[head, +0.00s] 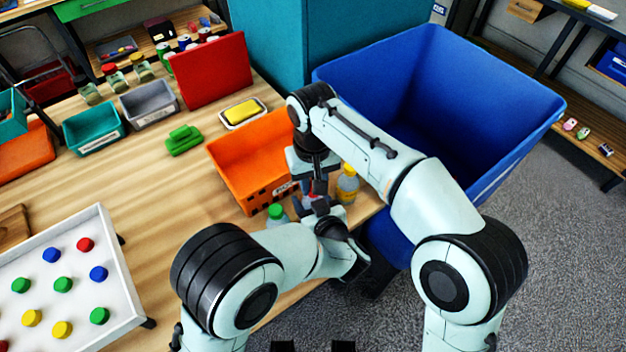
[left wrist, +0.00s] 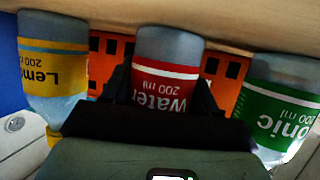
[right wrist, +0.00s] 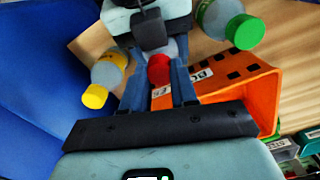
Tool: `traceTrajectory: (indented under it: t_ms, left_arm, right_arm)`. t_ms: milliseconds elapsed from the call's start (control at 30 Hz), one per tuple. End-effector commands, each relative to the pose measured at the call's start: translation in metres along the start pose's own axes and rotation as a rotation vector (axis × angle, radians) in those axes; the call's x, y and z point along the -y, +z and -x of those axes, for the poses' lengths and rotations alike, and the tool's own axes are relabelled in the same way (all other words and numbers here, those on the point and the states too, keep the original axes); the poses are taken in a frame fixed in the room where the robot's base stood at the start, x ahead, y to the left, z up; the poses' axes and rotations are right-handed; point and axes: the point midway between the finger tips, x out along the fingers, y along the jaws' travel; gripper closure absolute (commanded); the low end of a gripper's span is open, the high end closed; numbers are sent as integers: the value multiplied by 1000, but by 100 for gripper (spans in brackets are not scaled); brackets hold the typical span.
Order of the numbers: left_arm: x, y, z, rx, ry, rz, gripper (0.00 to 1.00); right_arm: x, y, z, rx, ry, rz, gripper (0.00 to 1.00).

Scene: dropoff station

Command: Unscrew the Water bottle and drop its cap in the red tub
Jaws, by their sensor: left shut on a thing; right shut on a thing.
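The Water bottle, with a red label, stands upright between the fingers of my left gripper, which is shut on its body; the left wrist view shows it (left wrist: 168,80). In the head view my left gripper (head: 320,208) is low at the table's front edge. My right gripper (head: 312,182) points down from above. In the right wrist view its fingers (right wrist: 159,76) are shut on the red cap (right wrist: 159,69). Whether the cap is still joined to the bottle I cannot tell. A red upright box-like thing (head: 212,70) stands at the back; I cannot tell whether it is the red tub.
A Lemon bottle (head: 347,184) and a green-capped Tonic bottle (head: 277,214) stand close on either side. An orange crate (head: 232,158) is right behind them. A blue bin (head: 470,90) is at right. Teal (head: 92,130) and grey (head: 150,105) tubs stand farther back. A white tray (head: 115,265) is at left.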

Motion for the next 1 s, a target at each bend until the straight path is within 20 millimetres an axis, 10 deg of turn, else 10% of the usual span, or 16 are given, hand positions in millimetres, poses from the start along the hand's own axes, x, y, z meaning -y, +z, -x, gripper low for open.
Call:
traceTrajectory:
  t_ms: [700, 1000]
  left_arm:
    - [0, 0, 0, 0, 0, 0, 100]
    - [0, 0, 0, 0, 0, 0, 100]
  right_arm:
    - [-1, 0, 0, -2, 0, 1673, 100]
    - [0, 0, 1, -1, 1, 1895, 100]
